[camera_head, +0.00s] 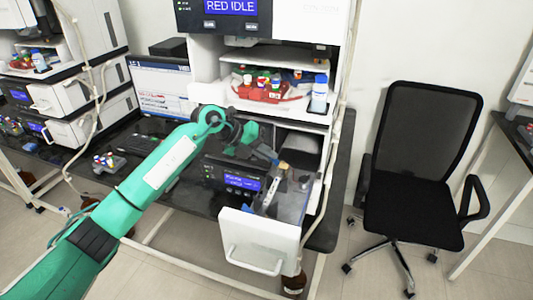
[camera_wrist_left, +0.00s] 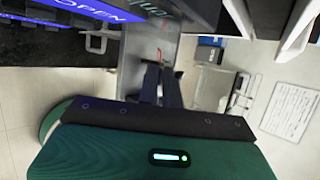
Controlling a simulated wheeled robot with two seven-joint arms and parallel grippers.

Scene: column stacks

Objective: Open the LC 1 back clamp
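The pulled-out drawer (camera_head: 262,238) of the lower instrument has a white front with a handle; inside it are a light strip with dark marks and small fittings. I cannot make out the back clamp for certain. My left gripper (camera_head: 268,155) is above the rear of the drawer, its fingers small and partly lost against the instrument. In the left wrist view, the two dark fingers (camera_wrist_left: 162,85) lie close together in front of a grey metal surface (camera_wrist_left: 150,45). I cannot tell whether they touch anything. My right gripper is not in view.
A blue display (camera_head: 242,183) sits left of the drawer. A shelf with bottles and a red tray (camera_head: 268,92) is above. White instrument walls stand close around the gripper. A black office chair (camera_head: 425,150) stands at the right, with free floor before it.

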